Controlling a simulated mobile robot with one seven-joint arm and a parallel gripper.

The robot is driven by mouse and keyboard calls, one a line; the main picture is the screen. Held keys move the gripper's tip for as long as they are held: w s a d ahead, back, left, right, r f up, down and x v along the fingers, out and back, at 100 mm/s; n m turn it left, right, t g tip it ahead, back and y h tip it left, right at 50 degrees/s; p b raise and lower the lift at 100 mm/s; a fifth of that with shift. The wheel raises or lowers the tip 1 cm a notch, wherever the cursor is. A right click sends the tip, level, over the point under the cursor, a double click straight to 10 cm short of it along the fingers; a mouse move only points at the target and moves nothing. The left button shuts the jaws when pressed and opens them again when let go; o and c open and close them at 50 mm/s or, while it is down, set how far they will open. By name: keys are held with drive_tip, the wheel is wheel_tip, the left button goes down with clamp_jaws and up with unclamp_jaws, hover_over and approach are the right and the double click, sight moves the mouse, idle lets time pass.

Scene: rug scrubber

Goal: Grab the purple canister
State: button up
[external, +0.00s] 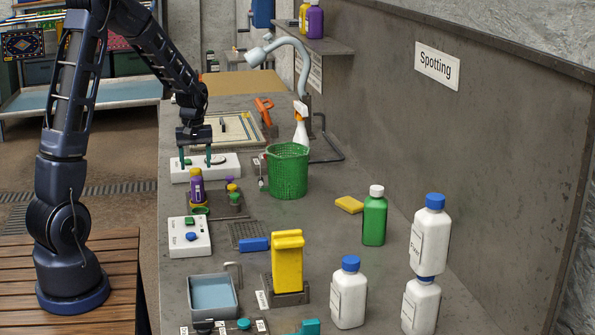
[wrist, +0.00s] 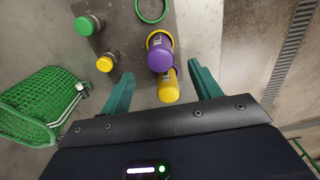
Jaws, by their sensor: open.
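The purple canister (external: 197,190) has a yellow cap and stands upright in a dark holder (external: 222,213) on the bench. The wrist view shows the canister (wrist: 159,55) from above, its yellow cap pointing toward the camera. My gripper (external: 196,162) is open and empty, with its fingers pointing down just above the canister. In the wrist view the cap lies in the gap between the two green fingers (wrist: 160,73), nearer the right one. I cannot tell whether either finger touches it.
Small yellow-topped (wrist: 105,63) and green-topped (wrist: 88,25) pieces and an empty green ring (wrist: 151,9) share the holder. A green mesh basket (external: 288,172) stands to the right. A white button box (external: 189,238) is in front. Another purple bottle (external: 315,22) stands on the shelf.

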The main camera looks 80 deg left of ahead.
sight(197, 177)
drive_tip(key=shift+a+f, duration=0.15)
drive_tip(key=shift+f, duration=4.3)
drive_tip(key=c, duration=1.1)
drive_tip(key=shift+r, duration=0.15)
